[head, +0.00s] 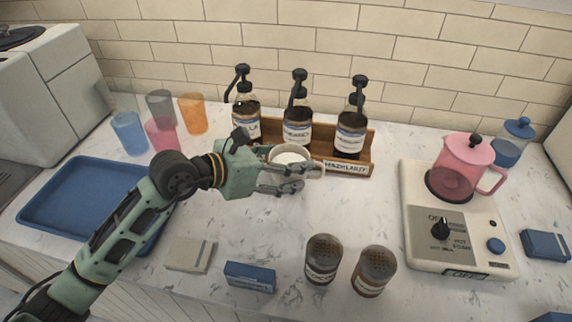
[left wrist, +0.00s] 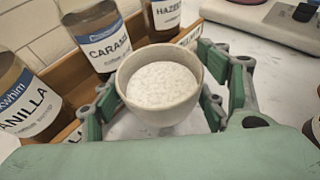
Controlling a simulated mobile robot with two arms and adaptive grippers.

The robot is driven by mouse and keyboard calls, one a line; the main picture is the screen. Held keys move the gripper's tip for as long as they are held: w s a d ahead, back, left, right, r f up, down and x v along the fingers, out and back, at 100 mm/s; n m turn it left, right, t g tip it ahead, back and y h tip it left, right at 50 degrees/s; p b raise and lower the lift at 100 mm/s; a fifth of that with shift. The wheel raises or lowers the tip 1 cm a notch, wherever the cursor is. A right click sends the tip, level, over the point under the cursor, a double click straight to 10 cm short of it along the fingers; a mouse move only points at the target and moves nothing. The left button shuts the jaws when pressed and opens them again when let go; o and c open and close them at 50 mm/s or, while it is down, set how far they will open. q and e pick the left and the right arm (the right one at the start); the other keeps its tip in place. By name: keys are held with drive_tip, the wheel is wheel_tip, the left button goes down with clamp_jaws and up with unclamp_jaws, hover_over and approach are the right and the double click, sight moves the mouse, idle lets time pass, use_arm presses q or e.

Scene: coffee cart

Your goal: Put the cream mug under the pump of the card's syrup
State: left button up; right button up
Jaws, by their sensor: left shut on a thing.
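The cream mug (head: 291,154), with a pale speckled filling, is upright in my left gripper (head: 296,179), just in front of the syrup rack (head: 371,153). In the left wrist view the mug (left wrist: 160,103) sits between the green fingers. I cannot tell whether its base touches the counter. Three pump bottles stand in the rack: vanilla (left wrist: 28,100) at left, caramel (head: 297,130) in the middle, hazelnut (head: 350,133) at right. A card (head: 346,168) that seems to read hazelnut is at the rack's front right. The mug is nearest the caramel bottle. My right gripper is not in view.
Coloured cups (head: 129,134) and a blue tray (head: 72,203) are at left. Two shakers (head: 322,260) and small boxes (head: 249,277) are in front. A hot plate (head: 418,205) with a pink pot (head: 459,166) is at right.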

use_arm(q)
drive_tip(key=shift+f, duration=0.7)
drive_tip(key=shift+f, duration=0.1)
drive_tip(key=o, duration=1.4)
drive_tip(key=shift+f, duration=0.1)
drive_tip(key=shift+o, duration=0.2)
